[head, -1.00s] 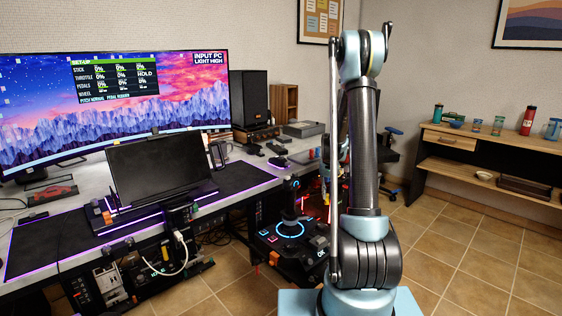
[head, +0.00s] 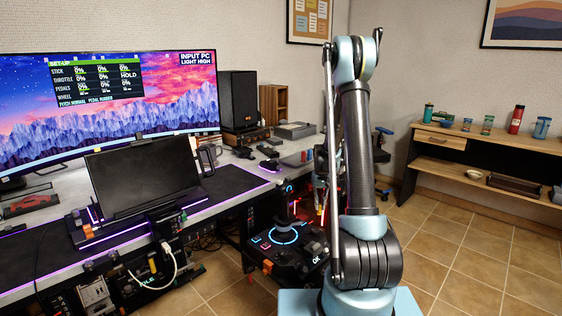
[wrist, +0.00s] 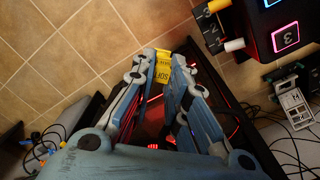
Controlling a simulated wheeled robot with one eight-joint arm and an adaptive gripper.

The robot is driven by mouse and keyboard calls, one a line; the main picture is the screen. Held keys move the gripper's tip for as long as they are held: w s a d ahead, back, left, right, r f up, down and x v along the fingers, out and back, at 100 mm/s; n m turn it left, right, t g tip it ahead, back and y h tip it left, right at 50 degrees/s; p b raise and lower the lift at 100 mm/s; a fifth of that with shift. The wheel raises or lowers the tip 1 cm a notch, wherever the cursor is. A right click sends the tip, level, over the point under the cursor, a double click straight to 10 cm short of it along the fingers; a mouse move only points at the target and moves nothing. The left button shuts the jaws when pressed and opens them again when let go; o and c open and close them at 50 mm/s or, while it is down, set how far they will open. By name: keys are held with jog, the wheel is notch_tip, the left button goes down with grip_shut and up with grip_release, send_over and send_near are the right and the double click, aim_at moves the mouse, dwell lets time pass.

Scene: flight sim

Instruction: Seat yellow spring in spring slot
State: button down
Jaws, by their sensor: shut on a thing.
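My gripper (wrist: 163,58) shows in the wrist view with its fingertips closed on a small yellow piece, the yellow spring (wrist: 165,65), which bears dark lettering. The spring is held over a dark gap with red light, above tile floor. The gripper is not visible in the head view. A control box (wrist: 286,32) with lit square buttons stands at the upper right of the wrist view. An orange (wrist: 217,5) and a white cylinder (wrist: 234,45) project from its side. I cannot make out the spring slot.
In the head view the joystick unit (head: 283,236) with a blue ring stands left of my arm. The desk (head: 205,215) carries a wide monitor (head: 100,120) and a dark screen (head: 140,180). Loose cables (wrist: 285,135) lie at the wrist view's lower right. Tile floor (head: 455,260) is open at right.

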aim_at(320, 209)
jog(key=shift+f, duration=1.85)
